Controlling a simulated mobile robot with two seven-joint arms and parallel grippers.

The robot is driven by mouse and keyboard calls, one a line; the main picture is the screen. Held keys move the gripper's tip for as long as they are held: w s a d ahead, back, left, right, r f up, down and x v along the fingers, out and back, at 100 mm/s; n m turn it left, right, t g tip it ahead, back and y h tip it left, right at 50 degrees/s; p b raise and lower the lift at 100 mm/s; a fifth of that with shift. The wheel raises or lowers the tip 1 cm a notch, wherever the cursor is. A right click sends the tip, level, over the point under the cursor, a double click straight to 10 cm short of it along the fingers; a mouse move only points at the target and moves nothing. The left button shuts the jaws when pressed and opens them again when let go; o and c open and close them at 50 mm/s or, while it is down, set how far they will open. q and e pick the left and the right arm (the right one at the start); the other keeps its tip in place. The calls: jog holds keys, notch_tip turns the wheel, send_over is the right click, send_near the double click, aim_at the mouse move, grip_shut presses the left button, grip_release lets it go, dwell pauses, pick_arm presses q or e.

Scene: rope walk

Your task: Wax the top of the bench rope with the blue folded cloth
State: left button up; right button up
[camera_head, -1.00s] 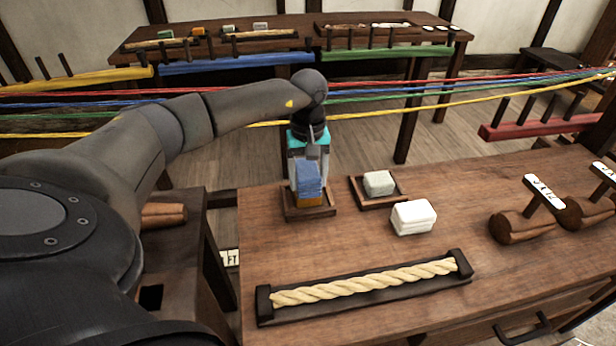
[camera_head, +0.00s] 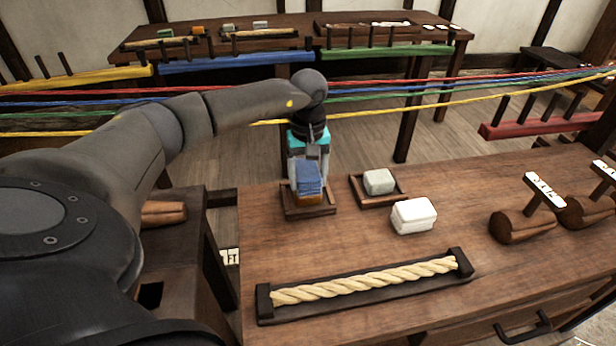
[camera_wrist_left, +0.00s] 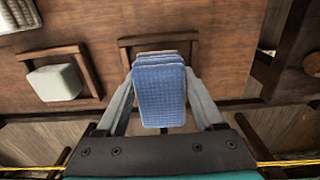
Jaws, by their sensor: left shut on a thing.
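The blue folded cloth (camera_head: 308,176) is between the fingers of my left gripper (camera_head: 309,170), which is shut on it. The cloth also shows in the left wrist view (camera_wrist_left: 160,92), held between both fingers. The bench rope (camera_head: 365,282), pale and twisted, lies in a dark holder (camera_head: 265,304) nearer the front of the bench. My right gripper is not in view.
A pale grey-green block (camera_head: 379,181) sits in a second tray (camera_head: 396,199). A white folded stack (camera_head: 413,215) lies beside it. Wooden tools (camera_head: 521,226) with labels lie at the right. Coloured ropes (camera_head: 420,106) stretch behind the bench. Bare bench top lies around the rope holder.

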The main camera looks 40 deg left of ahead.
aim_at(308, 172)
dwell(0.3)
pick_arm(q)
jog(key=shift+r+p, duration=0.75)
jog(key=shift+r, duration=0.05)
jog(key=shift+r+p, duration=2)
jog(key=shift+r, duration=0.7)
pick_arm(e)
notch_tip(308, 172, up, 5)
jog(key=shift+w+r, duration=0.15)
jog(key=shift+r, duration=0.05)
pick_arm(q)
jog(key=d, duration=0.1)
jog(key=d+r+m, duration=0.1)
jog(key=d, duration=0.1)
jog(key=s+d+r+m, duration=0.4)
jog(key=s+d, duration=0.1)
jog(key=d, duration=0.4)
jog(key=s+d+r+m, duration=0.3)
jog(key=s+d+m, duration=0.2)
jog(key=d, duration=0.4)
jog(key=shift+s+r, duration=0.15)
jog(key=shift+r, duration=0.25)
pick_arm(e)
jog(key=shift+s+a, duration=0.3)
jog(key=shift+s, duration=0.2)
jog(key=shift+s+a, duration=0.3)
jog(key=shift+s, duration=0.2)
